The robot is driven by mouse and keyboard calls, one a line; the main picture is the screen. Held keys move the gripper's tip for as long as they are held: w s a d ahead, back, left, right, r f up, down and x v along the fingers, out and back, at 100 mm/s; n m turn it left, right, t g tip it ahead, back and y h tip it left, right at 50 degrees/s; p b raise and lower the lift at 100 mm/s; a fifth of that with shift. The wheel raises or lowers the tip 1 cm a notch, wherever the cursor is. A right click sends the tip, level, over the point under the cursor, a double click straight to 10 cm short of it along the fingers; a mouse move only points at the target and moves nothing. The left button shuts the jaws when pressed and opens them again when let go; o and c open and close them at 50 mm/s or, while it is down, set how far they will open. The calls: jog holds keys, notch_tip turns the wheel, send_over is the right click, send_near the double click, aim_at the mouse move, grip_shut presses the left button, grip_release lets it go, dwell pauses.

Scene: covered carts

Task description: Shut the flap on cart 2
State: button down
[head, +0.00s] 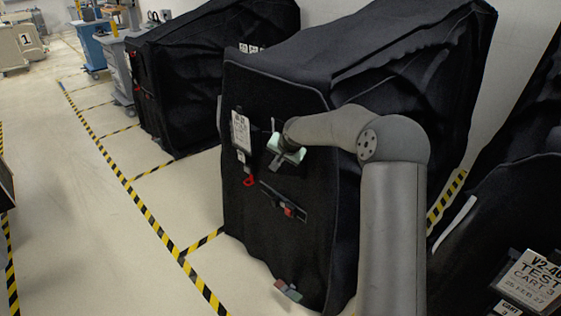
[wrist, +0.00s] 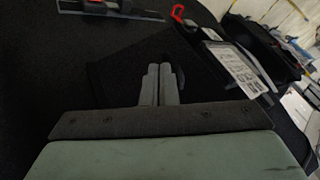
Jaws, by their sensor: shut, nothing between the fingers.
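The black covered cart (head: 345,50) in the middle of the head view is next to one labelled cart 3, so I take it as cart 2. Its black front panel (head: 255,215) hangs almost upright; I cannot tell whether its edges are fastened. A white label (head: 240,132) and a dark bar with a red part (head: 285,203) are on it. My gripper (head: 284,150) is at the upper front panel, right of the label. In the wrist view my gripper (wrist: 160,84) is shut and empty, over dark fabric beside the label (wrist: 230,68). Contact is unclear.
Cart 3 (head: 500,215) stands at the right, its label (head: 532,280) partly cut off. Another black covered cart (head: 195,75) stands behind at the left. Open pale floor (head: 110,240) with striped tape lies left of the middle cart. A red loop (head: 249,181) hangs below the label.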

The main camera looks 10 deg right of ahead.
jog(key=shift+w+a+f+b, duration=0.1)
jog(key=shift+w+b, duration=0.05)
jog(key=shift+b, duration=0.25)
jog(key=w+m+h+b, duration=0.2)
jog(key=m+b, duration=0.1)
jog(key=w+m+b, duration=0.1)
jog(key=b, duration=0.1)
jog(key=shift+w+d+m+h, duration=0.3)
jog(key=shift+w+h, duration=0.05)
jog(key=shift+h, duration=0.05)
jog(key=shift+b, duration=0.3)
